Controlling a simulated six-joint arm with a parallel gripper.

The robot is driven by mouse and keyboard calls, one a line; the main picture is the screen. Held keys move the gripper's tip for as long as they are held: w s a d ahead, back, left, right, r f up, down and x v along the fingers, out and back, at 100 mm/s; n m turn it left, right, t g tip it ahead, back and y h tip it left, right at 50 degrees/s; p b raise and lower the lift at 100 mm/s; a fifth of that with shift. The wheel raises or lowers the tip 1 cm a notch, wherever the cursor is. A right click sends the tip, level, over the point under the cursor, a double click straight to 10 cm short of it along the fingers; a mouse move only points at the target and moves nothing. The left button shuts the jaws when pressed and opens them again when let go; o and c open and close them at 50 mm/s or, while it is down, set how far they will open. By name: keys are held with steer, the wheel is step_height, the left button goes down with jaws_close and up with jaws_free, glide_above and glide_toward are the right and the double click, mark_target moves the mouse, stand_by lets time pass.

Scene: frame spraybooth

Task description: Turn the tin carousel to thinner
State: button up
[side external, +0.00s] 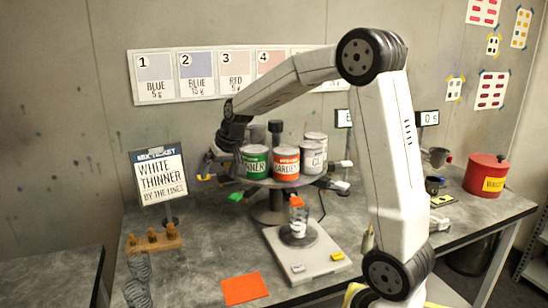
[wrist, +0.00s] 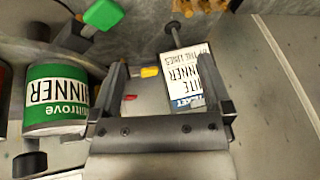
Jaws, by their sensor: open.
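The tin carousel (side external: 270,207) stands on the bench with several tins. Its green THINNER tin (side external: 254,163) is at the front left, beside the orange HARDENER tin (side external: 286,164) and a white tin (side external: 313,157). Coloured tabs stick out below, including a green tab (side external: 236,196). My gripper (side external: 207,168) is at the carousel's left side. In the wrist view it (wrist: 165,65) is open, with the THINNER tin (wrist: 55,102) left of the fingers and the green tab (wrist: 103,14) above. A yellow tab (wrist: 150,71) shows between the fingers; contact cannot be told.
A ticket sign (side external: 160,178) reading WHITE THINNER stands at left, behind a wooden rack (side external: 153,241). A scale (side external: 285,262) with a small jar (side external: 298,220) is in front of the carousel. An orange sheet (side external: 245,289) lies at the front. A red pot (side external: 486,174) is far right.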

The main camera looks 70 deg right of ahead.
steer(key=shift+s+a+f, duration=0.2)
steer(key=shift+a+f, duration=0.15)
steer(key=shift+a, duration=0.15)
steer(key=shift+s+a+f, duration=0.15)
steer(key=shift+a+f, duration=0.15)
steer(key=shift+a, duration=0.15)
steer(key=c, duration=0.6)
steer(key=shift+w+d+r, duration=0.2)
steer(key=shift+w+d, duration=0.1)
steer(key=shift+w, duration=0.2)
steer(key=c, duration=0.7)
steer(key=shift+g+h, duration=0.3)
steer(key=shift+g, duration=0.1)
steer(key=w+d, duration=0.2)
steer(key=w, duration=0.1)
steer(key=w+d+r, duration=0.1)
steer(key=w+d, duration=0.1)
steer(key=w, duration=0.1)
steer(key=w+d+r, duration=0.1)
steer(key=w+d, duration=0.1)
steer(key=w, duration=0.1)
steer(key=shift+r, duration=0.15)
jaws_close()
steer(key=w+d+m+g+h, duration=0.1)
steer(key=w+d+m, duration=0.1)
steer(key=w+d, duration=0.5)
steer(key=shift+d+r+h, duration=0.15)
steer(key=shift+d+h, duration=0.2)
steer(key=shift+h, duration=0.05)
